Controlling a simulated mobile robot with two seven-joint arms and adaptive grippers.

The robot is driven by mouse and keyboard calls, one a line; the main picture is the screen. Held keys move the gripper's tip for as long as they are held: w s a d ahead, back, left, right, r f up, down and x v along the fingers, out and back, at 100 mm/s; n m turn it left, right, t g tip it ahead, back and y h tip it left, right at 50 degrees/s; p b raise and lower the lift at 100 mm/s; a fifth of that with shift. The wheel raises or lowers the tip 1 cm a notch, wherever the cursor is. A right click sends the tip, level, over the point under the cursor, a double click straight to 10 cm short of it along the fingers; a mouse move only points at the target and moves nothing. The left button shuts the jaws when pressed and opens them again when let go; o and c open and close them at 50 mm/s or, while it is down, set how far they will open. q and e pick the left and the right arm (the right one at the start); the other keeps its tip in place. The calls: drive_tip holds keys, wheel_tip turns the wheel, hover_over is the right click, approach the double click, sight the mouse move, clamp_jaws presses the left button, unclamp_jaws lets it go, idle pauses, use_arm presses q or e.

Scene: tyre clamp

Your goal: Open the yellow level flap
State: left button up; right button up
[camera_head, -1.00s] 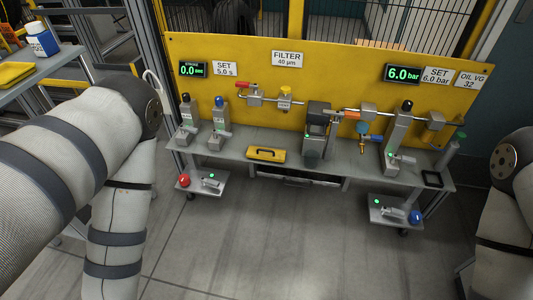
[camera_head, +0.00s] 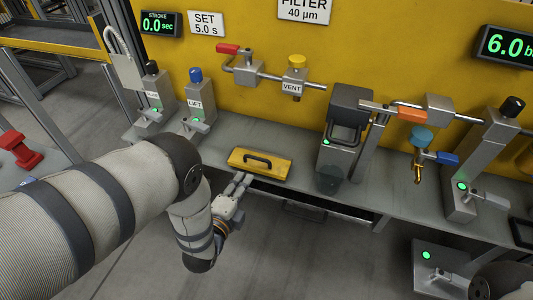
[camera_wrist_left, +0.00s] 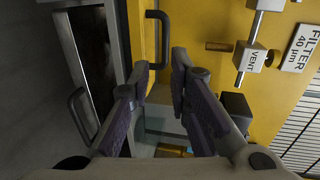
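The yellow level flap (camera_head: 278,172) lies on the front of the grey bench, shut, with a black bar handle (camera_head: 258,159) on top. In the left wrist view the flap (camera_wrist_left: 136,22) and its handle (camera_wrist_left: 164,38) are just beyond the fingertips. My left gripper (camera_head: 242,181) is just in front of the flap, near its front left edge. Contact with the handle does not show. My right gripper is not in view; only part of that arm shows at the lower right.
The bench (camera_head: 225,143) carries grey valve posts left of the flap and a dark-topped filter unit (camera_head: 345,125) right of it. A drawer with a black handle (camera_wrist_left: 79,115) is below the bench edge. The yellow back panel (camera_head: 225,85) stands behind.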

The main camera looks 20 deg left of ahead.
sight(256, 159)
use_arm(q)
drive_tip(key=b+x, duration=0.4)
drive_tip(key=x, duration=0.7)
drive_tip(key=shift+r+b, duration=0.2)
drive_tip(key=shift+b, duration=0.2)
drive_tip(key=shift+w+r, duration=0.2)
drive_tip(key=shift+w, duration=0.1)
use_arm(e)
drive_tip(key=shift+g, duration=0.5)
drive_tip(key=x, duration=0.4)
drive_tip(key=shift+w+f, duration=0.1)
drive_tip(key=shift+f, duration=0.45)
use_arm(q)
drive_tip(key=shift+c, duration=0.4)
clamp_jaws()
